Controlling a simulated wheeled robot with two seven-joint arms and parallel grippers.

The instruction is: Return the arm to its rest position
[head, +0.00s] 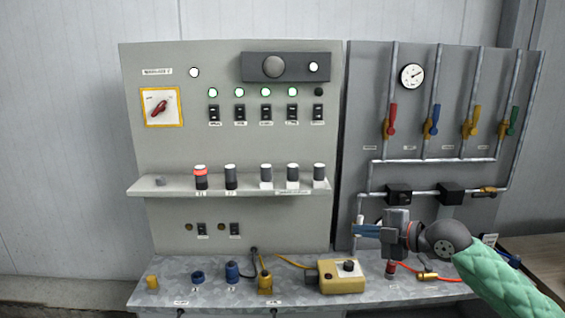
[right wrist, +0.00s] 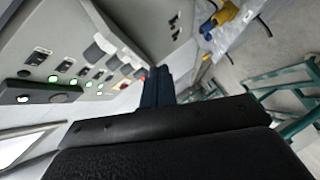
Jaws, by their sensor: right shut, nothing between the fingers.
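My right gripper (head: 366,231) comes in from the lower right in the head view, on a forearm with a green quilted sleeve (head: 500,275). Its blue fingers point left and are shut with nothing between them. It is in front of the lower part of the grey pipe panel, above the metal bench. In the right wrist view the dark blue fingers (right wrist: 157,88) show together, with the control panel tilted behind them. My left gripper is not in view.
The control panel (head: 225,140) has a red rotary switch (head: 159,108), lit green lamps and a shelf of cylinders. A yellow box (head: 342,277) stands on the bench (head: 215,300), left of and below my gripper. The pipe panel carries coloured valves and a gauge (head: 412,76). A wooden surface (head: 540,255) lies at right.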

